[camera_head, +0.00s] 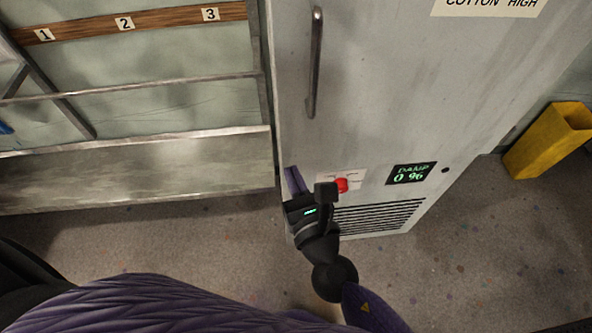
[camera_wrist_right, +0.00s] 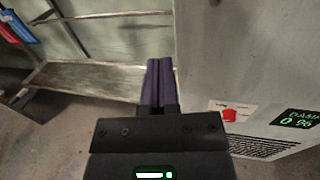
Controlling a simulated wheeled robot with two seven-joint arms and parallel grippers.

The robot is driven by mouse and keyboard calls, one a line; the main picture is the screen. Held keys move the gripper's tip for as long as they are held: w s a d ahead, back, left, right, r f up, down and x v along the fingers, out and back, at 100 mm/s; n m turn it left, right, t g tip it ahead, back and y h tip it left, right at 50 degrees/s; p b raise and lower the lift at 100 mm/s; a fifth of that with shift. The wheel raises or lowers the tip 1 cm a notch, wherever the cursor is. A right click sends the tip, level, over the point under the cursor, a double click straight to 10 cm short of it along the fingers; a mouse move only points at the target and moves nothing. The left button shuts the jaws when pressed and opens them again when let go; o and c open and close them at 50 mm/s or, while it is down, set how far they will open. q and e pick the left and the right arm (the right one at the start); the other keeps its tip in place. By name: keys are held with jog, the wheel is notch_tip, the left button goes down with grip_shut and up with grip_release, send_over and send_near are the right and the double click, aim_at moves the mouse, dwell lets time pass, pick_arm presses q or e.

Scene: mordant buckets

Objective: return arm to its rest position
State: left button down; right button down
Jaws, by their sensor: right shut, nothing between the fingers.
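My right gripper (camera_head: 292,180) is in front of the lower left part of a grey cabinet, near its left edge. In the right wrist view its two purple fingers (camera_wrist_right: 159,82) lie together, shut, with nothing between them. The arm reaches up from the bottom of the head view. The fingers are left of a red knob (camera_head: 341,185) on the cabinet front, which also shows in the right wrist view (camera_wrist_right: 229,115). I cannot tell whether the fingers touch the cabinet. My left gripper is not in view.
The grey cabinet (camera_head: 380,90) has a vertical handle (camera_head: 314,62), a display (camera_head: 411,173) reading "DAMP 0 96" and a vent. A metal rack (camera_head: 140,165) with numbered labels stands at left. A yellow bin (camera_head: 540,150) stands at right. The floor in front is clear.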

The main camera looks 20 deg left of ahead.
jog(key=s+d+f+m+g+h+b, duration=0.1)
jog(key=d+f+m+g+h, duration=0.15)
jog(key=d+f+m, duration=0.5)
jog(key=s+d+f+m+g+h+b, duration=0.1)
jog(key=d+f+m+h, duration=0.3)
jog(key=f, duration=0.6)
jog(key=s+d+f+m+g+h+b, duration=0.1)
jog(key=s+d+f+m+g+b, duration=0.15)
jog(key=f+m, duration=0.55)
jog(key=s+d+f+m+g+h, duration=0.1)
jog(key=s+d+f+m+g, duration=0.1)
jog(key=s+d+f+m, duration=0.2)
jog(key=s+d+f+m+g+h+b, duration=0.1)
jog(key=s+d+f+m+g, duration=0.2)
jog(key=s+f+m, duration=0.3)
jog(key=s+d+f+m+g+h+b, duration=0.1)
jog(key=s+d+f+m+g, duration=0.1)
jog(key=s+d+f+m, duration=0.4)
jog(key=s+m, duration=0.5)
jog(key=s, duration=0.4)
jog(key=shift+g, duration=0.4)
jog(key=shift+h, duration=0.25)
